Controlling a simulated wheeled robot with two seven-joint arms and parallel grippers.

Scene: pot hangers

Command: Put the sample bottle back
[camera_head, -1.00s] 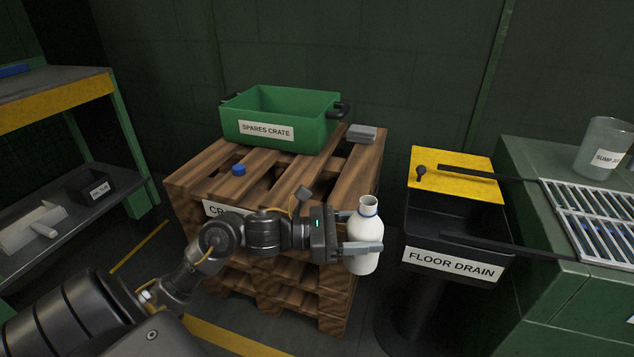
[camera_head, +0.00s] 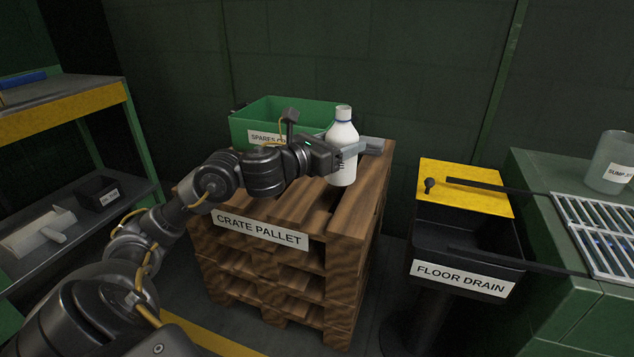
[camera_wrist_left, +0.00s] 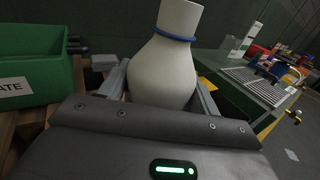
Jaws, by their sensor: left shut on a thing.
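The sample bottle (camera_head: 342,150) is white with a blue ring at its neck and an uncapped-looking top. My left gripper (camera_head: 348,153) is shut on its body and holds it upright at the right part of the crate pallet (camera_head: 268,231). I cannot tell whether its base touches the slats. In the left wrist view the bottle (camera_wrist_left: 165,68) stands between the two fingers. The blue cap seen on the pallet earlier is hidden behind my left arm. My right gripper is not in view.
A green spares crate (camera_head: 285,112) stands at the pallet's back, left of the bottle. A grey block (camera_head: 371,145) lies just behind the bottle. Right is a floor drain (camera_head: 468,240) with a yellow plate, then a green bench (camera_head: 545,160) with a beaker (camera_head: 609,162).

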